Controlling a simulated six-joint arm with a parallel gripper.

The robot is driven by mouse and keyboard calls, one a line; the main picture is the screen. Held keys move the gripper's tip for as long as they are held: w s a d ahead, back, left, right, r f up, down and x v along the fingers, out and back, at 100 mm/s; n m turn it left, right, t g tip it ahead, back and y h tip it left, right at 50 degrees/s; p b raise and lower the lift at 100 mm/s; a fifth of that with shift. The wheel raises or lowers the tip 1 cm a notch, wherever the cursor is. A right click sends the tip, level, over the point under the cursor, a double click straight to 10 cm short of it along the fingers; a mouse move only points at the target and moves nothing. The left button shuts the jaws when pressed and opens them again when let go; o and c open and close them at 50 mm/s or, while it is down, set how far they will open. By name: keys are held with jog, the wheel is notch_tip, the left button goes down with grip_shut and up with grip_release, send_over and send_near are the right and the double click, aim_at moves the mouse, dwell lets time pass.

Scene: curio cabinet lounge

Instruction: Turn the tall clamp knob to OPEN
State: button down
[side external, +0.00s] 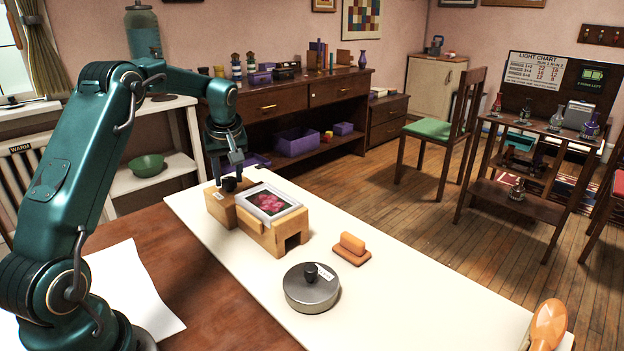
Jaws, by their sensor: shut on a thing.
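A wooden block (218,208) stands at the far left end of the pale board, with a black knob (229,185) on top, which I take for the tall clamp knob. A small white label sits by the knob; its text is too small to read. My gripper (228,178) points down over the block, its fingers shut on the black knob. The fingers partly hide the knob, and I cannot tell which way it is turned.
A wooden stand (262,238) with a pink flower picture (268,203) is close beside the block. A round grey lidded disc (311,292) and an orange block (352,248) lie nearer on the pale board (420,300). The board's right part is mostly clear; an orange-handled object (547,324) lies at its near right corner.

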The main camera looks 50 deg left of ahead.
jog(key=n+g, duration=0.1)
jog(key=n, duration=0.2)
jog(key=shift+w+n, duration=0.1)
jog(key=shift+n, duration=0.2)
jog(key=shift+n+g, duration=0.8)
jog(key=shift+n, duration=1.1)
jog(key=shift+c, duration=2.1)
grip_release()
